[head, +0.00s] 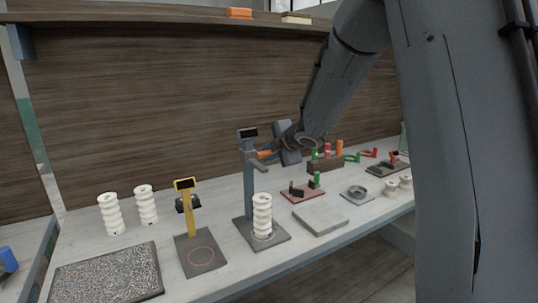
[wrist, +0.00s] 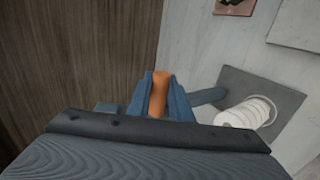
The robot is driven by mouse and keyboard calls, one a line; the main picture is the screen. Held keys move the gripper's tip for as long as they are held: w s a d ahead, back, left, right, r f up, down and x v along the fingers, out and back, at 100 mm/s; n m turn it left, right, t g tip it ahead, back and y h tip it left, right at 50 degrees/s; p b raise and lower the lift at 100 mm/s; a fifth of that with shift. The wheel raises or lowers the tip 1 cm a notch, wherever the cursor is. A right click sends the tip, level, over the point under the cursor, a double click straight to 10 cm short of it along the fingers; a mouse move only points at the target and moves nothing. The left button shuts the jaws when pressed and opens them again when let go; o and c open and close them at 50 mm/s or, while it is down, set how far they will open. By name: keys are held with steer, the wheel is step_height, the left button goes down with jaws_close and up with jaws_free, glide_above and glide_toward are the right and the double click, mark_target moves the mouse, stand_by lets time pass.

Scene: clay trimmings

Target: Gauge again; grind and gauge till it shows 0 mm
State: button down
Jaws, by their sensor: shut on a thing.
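A blue-grey gauge stand (head: 248,185) with a small dark display (head: 248,133) rises from a dark base plate. A white ribbed clay piece (head: 262,215) stands upright on that base; it also shows in the wrist view (wrist: 243,113). My gripper (head: 273,154) is shut on an orange handle (head: 264,155) at the side of the stand. In the wrist view the orange handle (wrist: 158,95) sits between the two blue-grey fingers. The gauge arm is above the piece; I cannot tell if they touch. The display is too small to read. A speckled grinding slab (head: 105,275) lies at the front left.
A yellow stand (head: 189,215) with a display and a ringed base is left of the gauge. A grey slab (head: 320,218), a round dish (head: 357,193) and small red and green items crowd the right.

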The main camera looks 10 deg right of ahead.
step_height(320, 180, down, 8)
steer(key=b, duration=0.7)
stand_by(0.5)
steer(key=shift+s+f+b, duration=0.1)
steer(key=shift+f+b, duration=0.6)
stand_by(4.6)
steer(key=shift+r, duration=0.1)
